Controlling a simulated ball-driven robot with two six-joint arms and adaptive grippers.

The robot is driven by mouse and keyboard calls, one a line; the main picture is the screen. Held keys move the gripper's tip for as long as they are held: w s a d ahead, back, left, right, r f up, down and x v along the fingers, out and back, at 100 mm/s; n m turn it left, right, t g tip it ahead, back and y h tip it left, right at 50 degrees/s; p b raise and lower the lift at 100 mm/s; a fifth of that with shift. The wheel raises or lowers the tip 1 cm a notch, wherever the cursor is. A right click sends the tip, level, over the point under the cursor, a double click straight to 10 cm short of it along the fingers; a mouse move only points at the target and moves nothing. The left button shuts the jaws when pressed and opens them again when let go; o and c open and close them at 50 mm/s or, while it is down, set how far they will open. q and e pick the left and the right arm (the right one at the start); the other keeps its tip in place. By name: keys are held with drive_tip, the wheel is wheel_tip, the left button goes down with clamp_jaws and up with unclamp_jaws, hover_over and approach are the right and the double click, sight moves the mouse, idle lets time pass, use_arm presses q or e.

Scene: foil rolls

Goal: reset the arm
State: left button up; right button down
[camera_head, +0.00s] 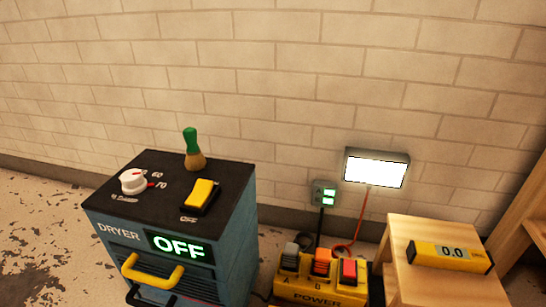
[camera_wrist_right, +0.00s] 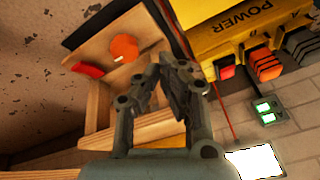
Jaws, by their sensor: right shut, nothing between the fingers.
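My right gripper (camera_wrist_right: 173,66) shows in the right wrist view, with its fingers together and nothing between them. It is in front of a wooden shelf unit (camera_wrist_right: 97,110) in that view and appears clear of the yellow power box (camera_wrist_right: 215,40). No gripper shows in the head view, and my left gripper is in neither view.
A blue dryer (camera_head: 235,235) reading OFF stands left, with a brush (camera_head: 192,150) on top. A lit panel (camera_head: 375,170) is near the wall.

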drive_tip(key=s+r+n+t+y+p, duration=0.1)
drive_tip(key=s+r+n+t, duration=0.4)
drive_tip(key=s+r+n, duration=0.8)
use_arm(q)
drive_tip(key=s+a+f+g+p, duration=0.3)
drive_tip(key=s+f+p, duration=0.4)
drive_tip(key=p, duration=0.8)
use_arm(e)
drive_tip(key=s+d+f+m+g, duration=0.3)
drive_tip(key=s+f+m+g, duration=0.1)
drive_tip(key=s, duration=0.2)
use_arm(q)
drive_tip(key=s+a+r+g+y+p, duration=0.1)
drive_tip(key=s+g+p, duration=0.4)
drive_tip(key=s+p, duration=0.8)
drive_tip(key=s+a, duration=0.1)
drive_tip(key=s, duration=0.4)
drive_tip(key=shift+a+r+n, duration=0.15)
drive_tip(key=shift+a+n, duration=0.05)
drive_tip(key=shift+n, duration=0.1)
use_arm(e)
drive_tip(key=s+d+g, duration=0.2)
drive_tip(key=s+g, duration=0.2)
drive_tip(key=s, duration=1.3)
drive_tip(key=shift+r+g+h, duration=0.15)
drive_tip(key=shift+g+h, duration=0.15)
drive_tip(key=shift+s+d, duration=0.1)
